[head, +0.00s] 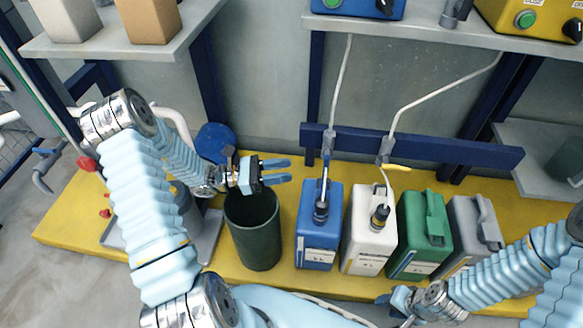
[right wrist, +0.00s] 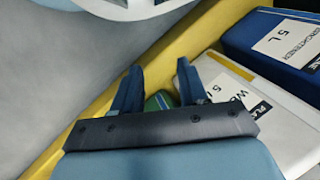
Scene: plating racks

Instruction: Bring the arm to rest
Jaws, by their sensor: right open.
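My left gripper (head: 276,172) is above the dark green bin (head: 254,232) in the head view. Its two blue fingers point right with a gap between them, and nothing shows in the gap. My right gripper (head: 390,299) is low, at the front edge of the yellow bench, near the bases of the canisters. In the right wrist view my right gripper (right wrist: 158,85) is open and empty. Its fingers are in front of the white canister (right wrist: 262,125) and a bit of green (right wrist: 160,101).
On the yellow bench (head: 75,222) stand a blue canister (head: 318,235), the white canister (head: 366,245), a green canister (head: 418,250) and a grey canister (head: 468,230). Hoses run from the blue and white ones up to the shelf (head: 420,32). Clear floor (head: 60,285) lies front left.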

